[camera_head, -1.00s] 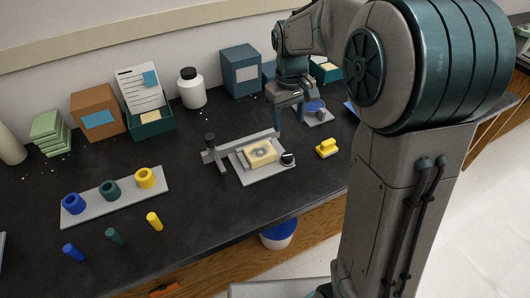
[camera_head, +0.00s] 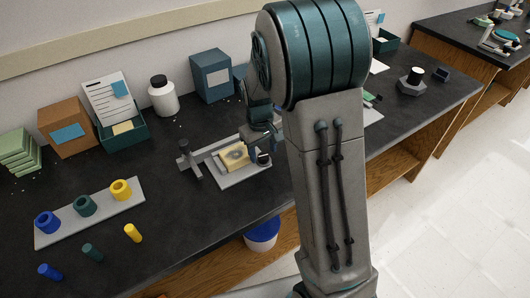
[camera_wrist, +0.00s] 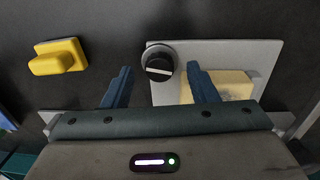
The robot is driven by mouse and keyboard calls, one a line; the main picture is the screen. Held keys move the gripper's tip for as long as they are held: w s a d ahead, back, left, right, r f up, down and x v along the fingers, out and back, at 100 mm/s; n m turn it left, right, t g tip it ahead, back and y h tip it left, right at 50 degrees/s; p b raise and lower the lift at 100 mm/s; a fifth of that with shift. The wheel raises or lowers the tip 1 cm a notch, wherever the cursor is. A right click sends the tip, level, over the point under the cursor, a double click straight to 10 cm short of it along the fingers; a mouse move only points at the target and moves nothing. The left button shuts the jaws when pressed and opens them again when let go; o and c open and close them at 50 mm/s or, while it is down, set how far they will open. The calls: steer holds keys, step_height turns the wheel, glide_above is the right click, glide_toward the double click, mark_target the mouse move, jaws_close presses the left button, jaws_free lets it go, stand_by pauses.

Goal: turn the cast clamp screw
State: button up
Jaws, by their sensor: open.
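The clamp screw's round black knob with a white stripe (camera_wrist: 159,66) sits at the edge of a light grey plate (camera_wrist: 265,60). In the head view the knob (camera_head: 264,158) is just below my gripper (camera_head: 262,142), at the right end of the fixture. A cream cast block (camera_wrist: 232,86) lies on the plate, partly behind a finger in the wrist view; it also shows in the head view (camera_head: 234,155). In the wrist view my gripper (camera_wrist: 160,70) is open, with one blue finger on each side of the knob and gaps between. I see no contact with it.
A yellow block (camera_wrist: 60,58) lies left of the plate in the wrist view. A grey post and bar (camera_head: 190,160) stand at the fixture's left. A rack with coloured rings (camera_head: 90,212) and loose pegs lie farther left.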

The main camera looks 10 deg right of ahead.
mark_target(261, 157)
steer(key=shift+d+f, duration=0.1)
steer(key=shift+f, duration=0.65)
steer(key=shift+w, duration=0.1)
steer(key=c, duration=1)
steer(key=shift+o, duration=0.2)
steer(key=shift+m, duration=0.8)
steer(key=o, duration=1)
steer(key=shift+c, duration=0.2)
step_height(261, 157, up, 14)
steer(key=shift+a+p, duration=0.35)
steer(key=shift+a, duration=0.1)
